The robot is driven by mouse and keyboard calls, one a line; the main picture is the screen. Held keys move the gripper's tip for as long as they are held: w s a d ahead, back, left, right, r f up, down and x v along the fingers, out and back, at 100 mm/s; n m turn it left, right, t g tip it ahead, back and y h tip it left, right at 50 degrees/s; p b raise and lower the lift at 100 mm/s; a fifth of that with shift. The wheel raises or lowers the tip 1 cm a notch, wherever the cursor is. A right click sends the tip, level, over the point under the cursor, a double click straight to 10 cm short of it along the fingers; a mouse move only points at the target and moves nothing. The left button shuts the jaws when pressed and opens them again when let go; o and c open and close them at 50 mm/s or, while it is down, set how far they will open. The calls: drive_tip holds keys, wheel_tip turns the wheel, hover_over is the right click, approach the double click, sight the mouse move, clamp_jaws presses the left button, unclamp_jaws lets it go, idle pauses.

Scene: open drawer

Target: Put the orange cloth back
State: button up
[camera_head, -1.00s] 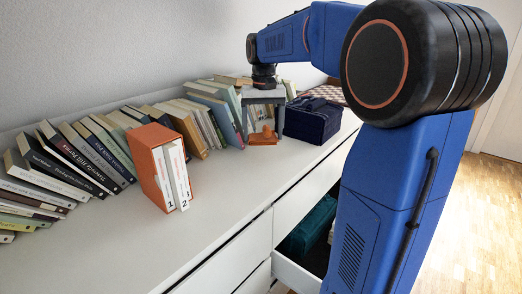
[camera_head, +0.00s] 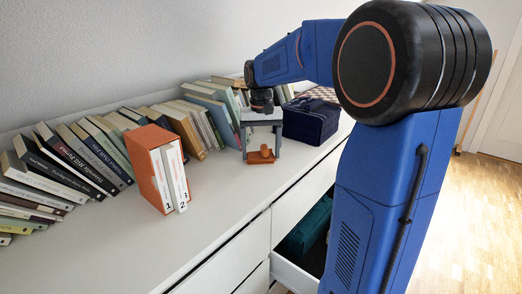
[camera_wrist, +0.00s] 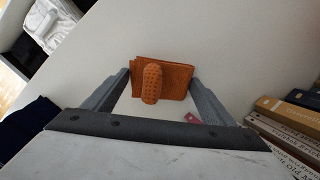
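The orange cloth (camera_head: 261,159) lies folded on the white dresser top below my gripper. In the wrist view the cloth (camera_wrist: 178,80) shows as a flat orange-brown piece with a rounded, dotted orange part (camera_wrist: 152,84) over it; I cannot tell whether that part is separate. My gripper (camera_head: 262,149) points down with its grey fingers apart and nothing shut between them. In the wrist view the gripper (camera_wrist: 155,95) has one finger to each side of the cloth. An open drawer (camera_head: 293,274) is at the lower right, partly hidden by my arm.
A dark green item (camera_head: 305,228) lies in the drawer. A dark blue box (camera_head: 312,120) stands right of my gripper. A row of leaning books (camera_head: 90,155) lines the wall, and an orange slipcase (camera_head: 150,170) stands in front. The front dresser top is clear.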

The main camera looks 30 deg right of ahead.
drive_tip(key=o, duration=0.4)
wheel_tip(320, 180, up, 12)
drive_tip(key=shift+s+a+f+n+t, duration=0.8)
drive_tip(key=shift+s+a+f, duration=0.7)
drive_tip(key=shift+s+f, duration=2.45)
drive_tip(key=shift+s+a+f+n+t, duration=0.8)
drive_tip(key=shift+s+a+f, duration=0.95)
drive_tip(key=shift+s, duration=4.05)
drive_tip(key=shift+s+a+f+n+t, duration=0.75)
drive_tip(key=shift+s+a+f, duration=0.45)
drive_tip(key=shift+s+f, duration=2.9)
drive_tip(key=shift+s+r, duration=0.8)
drive_tip(key=shift+r, duration=0.1)
